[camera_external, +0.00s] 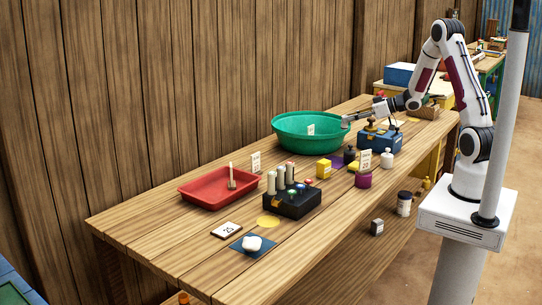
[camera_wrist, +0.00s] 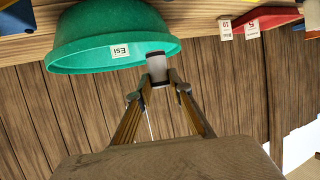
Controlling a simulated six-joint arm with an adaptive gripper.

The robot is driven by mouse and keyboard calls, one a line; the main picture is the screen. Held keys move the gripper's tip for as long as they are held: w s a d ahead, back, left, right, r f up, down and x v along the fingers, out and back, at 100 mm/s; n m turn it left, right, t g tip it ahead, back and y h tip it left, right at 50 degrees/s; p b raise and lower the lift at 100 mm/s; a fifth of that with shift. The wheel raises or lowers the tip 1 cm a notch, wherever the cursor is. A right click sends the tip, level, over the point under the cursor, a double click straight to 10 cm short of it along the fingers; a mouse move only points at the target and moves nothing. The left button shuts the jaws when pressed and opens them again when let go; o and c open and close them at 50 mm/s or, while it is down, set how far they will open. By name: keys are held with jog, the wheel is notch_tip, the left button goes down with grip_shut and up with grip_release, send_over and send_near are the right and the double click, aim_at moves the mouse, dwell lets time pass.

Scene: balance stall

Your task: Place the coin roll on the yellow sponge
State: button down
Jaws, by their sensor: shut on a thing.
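My gripper (camera_wrist: 160,82) is shut on a pale grey cylinder with dark ends, the coin roll (camera_wrist: 157,68). In the external view my gripper (camera_external: 352,120) is at the right rim of the green basin, above the table; the roll is too small to make out clearly there. Two yellow pieces stand near the table's middle: a blocky one (camera_external: 324,169) and a smaller one (camera_external: 354,166) partly behind a price card. I cannot tell for certain which is the yellow sponge. Neither shows in the wrist view.
The green basin (camera_external: 290,137) is close to my gripper. A blue box (camera_external: 380,139) stands below my forearm. A black holder (camera_external: 291,204) with several upright cylinders, a red tray (camera_external: 205,199), a purple pot (camera_external: 363,181) and small weights (camera_external: 386,160) crowd the table. The front left is clearer.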

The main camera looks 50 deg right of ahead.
aim_at(355, 167)
jog(key=s+a+n+g+y, duration=0.1)
jog(key=s+a+n+y, duration=0.1)
jog(key=s+a, duration=0.5)
jog(key=s, duration=0.2)
jog(key=shift+s+a+n+y, duration=0.15)
jog(key=shift+s+n+y, duration=0.15)
jog(key=shift+y, duration=0.1)
jog(key=shift+f, duration=2.95)
jog(key=shift+f, duration=0.1)
jog(key=shift+f, duration=2)
